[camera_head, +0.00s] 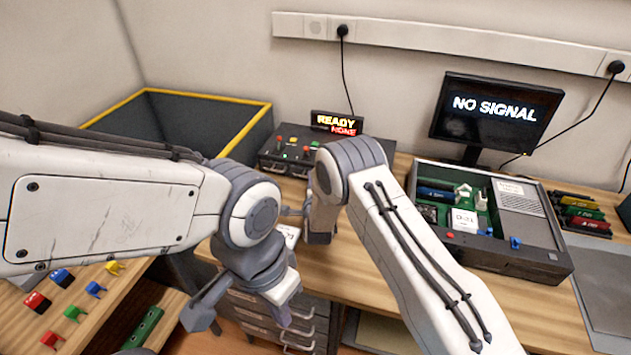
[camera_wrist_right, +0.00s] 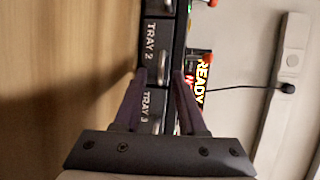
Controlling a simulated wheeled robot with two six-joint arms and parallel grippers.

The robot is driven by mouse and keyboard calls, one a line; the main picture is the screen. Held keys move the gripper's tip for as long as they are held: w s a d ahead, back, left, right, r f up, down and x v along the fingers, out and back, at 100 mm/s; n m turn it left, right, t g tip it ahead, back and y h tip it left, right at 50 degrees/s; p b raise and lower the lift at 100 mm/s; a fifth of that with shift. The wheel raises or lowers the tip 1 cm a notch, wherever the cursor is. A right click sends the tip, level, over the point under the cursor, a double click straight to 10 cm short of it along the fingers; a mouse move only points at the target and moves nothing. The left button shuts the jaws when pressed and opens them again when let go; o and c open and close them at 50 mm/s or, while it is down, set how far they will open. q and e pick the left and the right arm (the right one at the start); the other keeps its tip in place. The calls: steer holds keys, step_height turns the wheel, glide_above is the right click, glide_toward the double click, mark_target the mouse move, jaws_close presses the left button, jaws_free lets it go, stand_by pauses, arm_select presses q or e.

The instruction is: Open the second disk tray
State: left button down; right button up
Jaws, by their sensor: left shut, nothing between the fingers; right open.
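The black disk unit (camera_head: 270,155) stands on the bench, with indicator lights and buttons on top; my arms partly hide its front. In the right wrist view, the TRAY 2 front (camera_wrist_right: 152,42) shows sideways, with TRAY 3 (camera_wrist_right: 152,106) next to it. Both fronts look shut. My right gripper (camera_wrist_right: 159,75) is open, its fingertips around the lower part of TRAY 2's front; contact cannot be told. In the head view the right gripper (camera_head: 290,211) is partly hidden by its arm. My left gripper (camera_head: 200,308) is shut and empty, low before the bench.
A READY display (camera_head: 337,122) stands behind the unit. A yellow-rimmed bin (camera_head: 205,97) is at the left. An open chassis (camera_head: 510,255) and a NO SIGNAL monitor (camera_head: 497,112) are at the right. Drawers (camera_head: 270,325) are below the bench. Small coloured connectors (camera_head: 75,313) lie lower left.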

steer(key=shift+w+f, duration=0.1)
steer(key=shift+w, duration=0.3)
steer(key=shift+a, duration=0.1)
jaws_close()
steer(key=shift+s+f, duration=0.1)
stand_by(1.1)
